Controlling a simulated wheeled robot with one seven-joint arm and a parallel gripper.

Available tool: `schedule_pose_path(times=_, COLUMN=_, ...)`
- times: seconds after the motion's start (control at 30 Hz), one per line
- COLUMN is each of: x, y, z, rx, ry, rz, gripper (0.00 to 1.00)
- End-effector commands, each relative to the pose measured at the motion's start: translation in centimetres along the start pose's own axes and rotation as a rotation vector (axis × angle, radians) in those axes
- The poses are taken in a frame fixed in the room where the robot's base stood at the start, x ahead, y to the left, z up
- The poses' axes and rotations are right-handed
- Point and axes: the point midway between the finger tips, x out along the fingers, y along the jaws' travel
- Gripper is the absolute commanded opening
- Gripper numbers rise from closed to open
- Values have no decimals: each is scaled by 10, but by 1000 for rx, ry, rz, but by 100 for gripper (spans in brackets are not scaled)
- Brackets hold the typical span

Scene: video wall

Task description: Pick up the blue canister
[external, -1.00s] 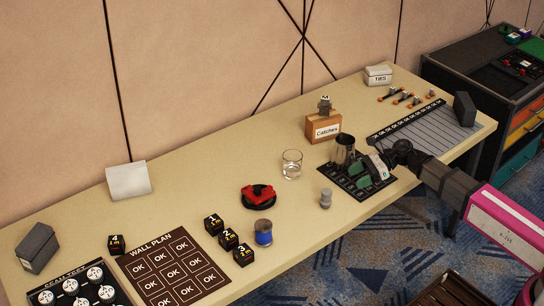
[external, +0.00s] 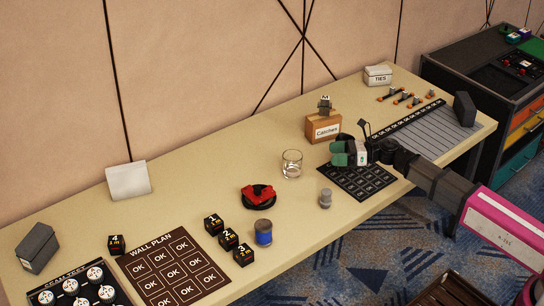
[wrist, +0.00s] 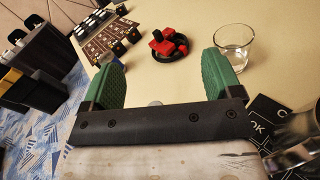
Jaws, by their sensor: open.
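The blue canister (external: 263,233) stands upright near the table's front edge, left of centre in the external view, with a grey lid.
A grey canister (external: 326,198), a clear glass (external: 291,163) and a red-and-black object (external: 258,196) stand on the table between my gripper and the left side. A shiny metal cup (wrist: 296,138) is close beside my gripper. Numbered black blocks (external: 229,239) sit left of the blue canister.

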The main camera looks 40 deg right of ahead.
Motion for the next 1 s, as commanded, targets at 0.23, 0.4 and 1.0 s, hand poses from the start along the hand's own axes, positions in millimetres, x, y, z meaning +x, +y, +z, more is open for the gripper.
schedule_pose_path(times=0.23, x=54, y=-19, z=66, rx=451, ry=-341, rz=-239, gripper=84)
schedule_pose_path(times=0.4, x=79, y=-30, z=78, rx=841, ry=-512, rz=-403, gripper=84)
schedule_pose_path(times=1.0, x=178, y=103, z=-38, rx=2219, ry=-380, rz=-1182, gripper=84)
